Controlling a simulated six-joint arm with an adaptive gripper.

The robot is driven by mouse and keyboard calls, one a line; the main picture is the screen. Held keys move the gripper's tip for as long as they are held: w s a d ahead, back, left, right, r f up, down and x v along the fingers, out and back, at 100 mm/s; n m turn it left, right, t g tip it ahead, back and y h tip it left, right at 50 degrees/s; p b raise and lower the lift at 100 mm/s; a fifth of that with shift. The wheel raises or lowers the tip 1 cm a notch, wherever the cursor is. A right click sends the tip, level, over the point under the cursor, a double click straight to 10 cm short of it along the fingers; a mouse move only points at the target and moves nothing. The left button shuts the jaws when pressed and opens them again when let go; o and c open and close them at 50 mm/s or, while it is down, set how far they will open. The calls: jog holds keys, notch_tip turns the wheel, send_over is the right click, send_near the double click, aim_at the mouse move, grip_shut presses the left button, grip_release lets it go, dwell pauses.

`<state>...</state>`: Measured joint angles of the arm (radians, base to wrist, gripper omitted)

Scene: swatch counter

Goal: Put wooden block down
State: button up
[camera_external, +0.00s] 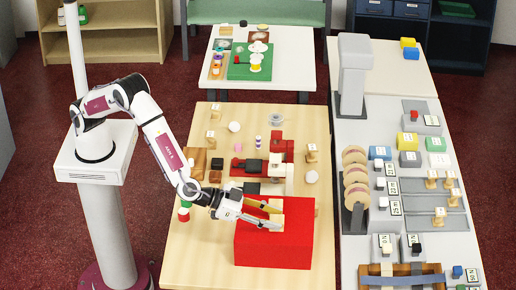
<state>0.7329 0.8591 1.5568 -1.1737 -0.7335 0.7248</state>
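My gripper (277,218) reaches in from the left over a large red box (273,252) near the front of the wooden table. Its two fingers are spread apart and point right. A pale wooden block (277,205) is at the fingertips, at the top of the red box. The fingers partly cover it. I cannot tell whether they press on the block or stand clear of it, nor whether the block touches the box top.
A grey counter (350,130) with labelled blocks stands at right. The table's front left is clear.

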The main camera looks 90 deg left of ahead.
jog(key=v, duration=1.2)
jog(key=shift+r, duration=0.1)
dwell(0.7)
jog(key=shift+w+a+r, duration=0.1)
jog(key=shift+a+r, duration=0.05)
jog(key=shift+r, duration=0.05)
jog(key=a+r+g+h, duration=0.1)
jog(key=a+r+h, duration=0.4)
jog(key=r, duration=0.6)
jog(key=s+a+r+m+g, duration=0.2)
jog(key=s+a+r, duration=0.35)
jog(key=a, duration=0.35)
jog(key=s+a+f+n+g+y, duration=0.1)
jog(key=s+a+f+g+y, duration=0.1)
jog(key=s+a, duration=1)
jog(key=s+a+f+n+g+y, duration=0.1)
jog(key=s+a+f+g+y, duration=0.1)
jog(key=s+a, duration=1)
jog(key=s+f+y, duration=0.1)
jog(key=s+f, duration=0.1)
jog(key=s, duration=0.2)
jog(key=shift+s+g, duration=0.35)
jog(key=shift+g, duration=0.05)
